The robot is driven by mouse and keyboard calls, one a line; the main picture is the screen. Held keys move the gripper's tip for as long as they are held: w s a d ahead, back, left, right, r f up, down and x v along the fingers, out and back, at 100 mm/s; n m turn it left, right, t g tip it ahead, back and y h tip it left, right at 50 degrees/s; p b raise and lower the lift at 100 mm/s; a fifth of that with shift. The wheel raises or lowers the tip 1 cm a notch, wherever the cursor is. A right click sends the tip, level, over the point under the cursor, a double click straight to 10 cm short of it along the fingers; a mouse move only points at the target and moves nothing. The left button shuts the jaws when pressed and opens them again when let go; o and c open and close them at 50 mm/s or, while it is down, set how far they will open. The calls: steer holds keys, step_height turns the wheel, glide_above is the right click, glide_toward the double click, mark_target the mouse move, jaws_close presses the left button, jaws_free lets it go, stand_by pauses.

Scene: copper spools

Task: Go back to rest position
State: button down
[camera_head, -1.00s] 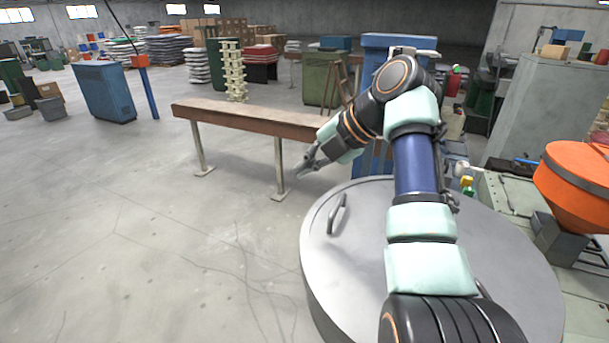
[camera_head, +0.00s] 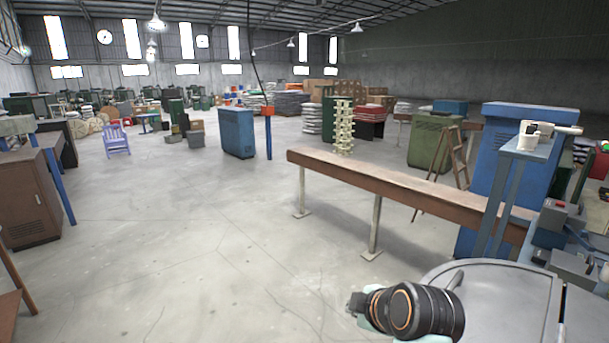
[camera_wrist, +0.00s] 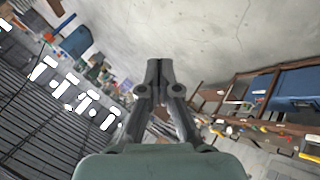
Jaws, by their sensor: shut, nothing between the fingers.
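My gripper (camera_wrist: 159,66) shows in the wrist view, with its two dark fingers meeting at the tips and nothing between them. Beyond the fingertips is bare concrete floor, and the surroundings look strongly tilted. In the head view only a dark rounded joint of my arm and a small part at its left end show at the bottom, right of centre; the fingers cannot be made out there. The joint is in front of a round grey metal lid (camera_head: 490,300).
A long brown beam bench (camera_head: 400,186) on thin legs stands ahead, with a pale stacked tower (camera_head: 343,128) behind it. Blue cabinets (camera_head: 237,132) and a wooden stepladder (camera_head: 450,155) stand farther back. Brown cabinets (camera_head: 30,200) are at the left. The floor (camera_head: 180,240) between is open.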

steer(key=s+a+f+m+t+h+p, duration=0.1)
steer(key=s+a+f+m+t, duration=0.1)
steer(key=s+a+f+m, duration=0.4)
steer(key=s+a+r+m+t+h, duration=0.1)
steer(key=s+m, duration=0.3)
steer(key=s, duration=0.4)
steer(key=s+a+r+m+t, duration=0.1)
steer(key=s+a+r+m, duration=0.1)
steer(key=s+m, duration=0.3)
steer(key=s+a+p, duration=0.1)
steer(key=s, duration=0.2)
steer(key=shift+s+a+h, duration=0.25)
steer(key=shift+s+h, duration=0.15)
